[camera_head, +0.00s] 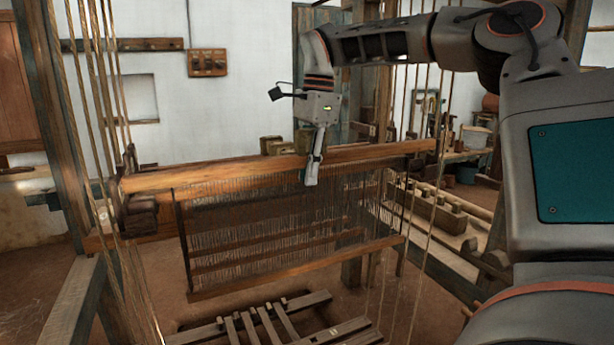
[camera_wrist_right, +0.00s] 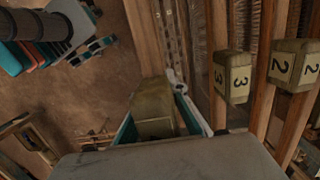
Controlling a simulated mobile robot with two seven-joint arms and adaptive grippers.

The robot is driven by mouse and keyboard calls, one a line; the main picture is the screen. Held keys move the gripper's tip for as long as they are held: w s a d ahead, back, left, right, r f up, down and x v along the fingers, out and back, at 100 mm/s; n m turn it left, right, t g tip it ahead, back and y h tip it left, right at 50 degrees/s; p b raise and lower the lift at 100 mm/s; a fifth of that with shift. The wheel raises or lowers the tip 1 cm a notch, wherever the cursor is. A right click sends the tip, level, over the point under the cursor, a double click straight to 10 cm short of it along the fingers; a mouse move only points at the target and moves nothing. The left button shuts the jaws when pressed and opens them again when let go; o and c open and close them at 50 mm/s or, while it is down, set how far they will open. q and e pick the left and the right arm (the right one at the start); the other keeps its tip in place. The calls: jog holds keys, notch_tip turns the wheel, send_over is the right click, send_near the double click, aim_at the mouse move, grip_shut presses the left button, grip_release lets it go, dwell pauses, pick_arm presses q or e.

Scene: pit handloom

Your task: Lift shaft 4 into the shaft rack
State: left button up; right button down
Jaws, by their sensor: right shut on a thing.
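The nearest shaft is a wooden frame with a long top bar (camera_head: 230,173), many fine heddles and a lower bar (camera_head: 290,269). My right gripper (camera_head: 312,170) reaches down to the middle of the top bar. In the right wrist view, its teal-edged fingers (camera_wrist_right: 160,118) are shut around an olive block (camera_wrist_right: 152,100). No number shows on that block, so I cannot read which shaft it marks. Blocks numbered 3 (camera_wrist_right: 233,76) and 2 (camera_wrist_right: 294,65) stand beside it on other bars. I cannot tell which object is the shaft rack. My left gripper is not in view.
Hanging cords (camera_head: 95,80) and a wooden post (camera_head: 47,110) stand at the left. Treadles (camera_head: 265,325) lie below the shaft. A low wooden beam with several blocks (camera_head: 440,212) is at the right. A small peg board (camera_head: 208,62) is on the back wall.

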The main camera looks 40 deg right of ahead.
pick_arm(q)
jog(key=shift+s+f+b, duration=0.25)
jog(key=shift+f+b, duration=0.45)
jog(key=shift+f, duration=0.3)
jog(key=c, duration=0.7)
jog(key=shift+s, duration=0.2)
pick_arm(e)
jog(key=s+a, duration=0.2)
jog(key=s, duration=0.6)
jog(key=s+a, duration=0.3)
jog(key=s, duration=0.5)
jog(key=shift+s, duration=0.3)
